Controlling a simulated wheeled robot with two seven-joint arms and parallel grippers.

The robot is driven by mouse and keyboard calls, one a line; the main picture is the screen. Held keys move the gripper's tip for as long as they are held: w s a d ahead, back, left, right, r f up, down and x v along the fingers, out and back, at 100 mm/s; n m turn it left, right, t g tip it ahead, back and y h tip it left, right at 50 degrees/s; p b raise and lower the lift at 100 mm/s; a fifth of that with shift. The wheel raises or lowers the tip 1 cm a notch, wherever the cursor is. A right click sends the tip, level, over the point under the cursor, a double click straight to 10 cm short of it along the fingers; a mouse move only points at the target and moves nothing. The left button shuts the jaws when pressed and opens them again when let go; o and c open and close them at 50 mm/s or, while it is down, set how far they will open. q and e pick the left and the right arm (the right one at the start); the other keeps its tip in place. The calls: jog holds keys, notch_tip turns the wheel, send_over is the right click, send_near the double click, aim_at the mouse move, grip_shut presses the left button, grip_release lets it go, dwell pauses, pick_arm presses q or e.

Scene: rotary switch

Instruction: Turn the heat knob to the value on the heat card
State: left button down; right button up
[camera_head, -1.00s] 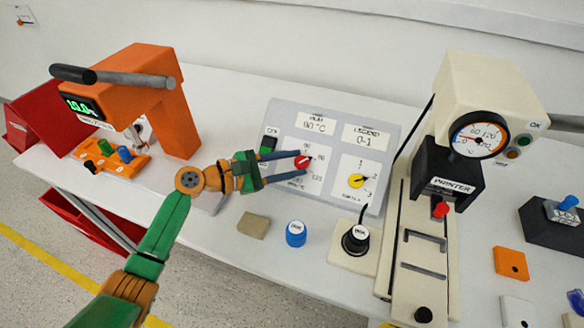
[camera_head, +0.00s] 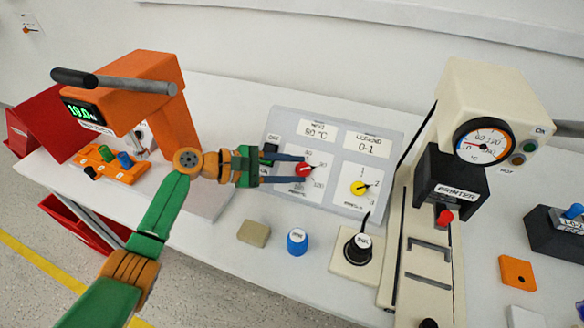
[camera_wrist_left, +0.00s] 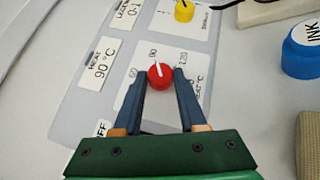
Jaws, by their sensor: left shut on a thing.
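The red heat knob (camera_head: 305,170) sits on its white dial plate on the sloping grey panel. My left gripper (camera_wrist_left: 160,82) is shut on the knob, with one finger on each side of it. In the left wrist view the knob (camera_wrist_left: 160,75) shows a white pointer aimed up, near the middle label, which I read as 80 or 90. Labels 60 and 120 lie on either side. The heat card (camera_wrist_left: 103,62) reads 90 °C; it also shows above the dial in the head view (camera_head: 319,130). My right gripper is not in view.
A yellow knob (camera_head: 359,187) and a legend card (camera_head: 368,143) reading 0-1 are beside the heat dial. The printer (camera_head: 452,190) stands right; an orange machine (camera_head: 160,100) stands left.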

pick_arm(q)
jog(key=shift+c, duration=2.3)
grip_release()
jog(key=v, duration=0.7)
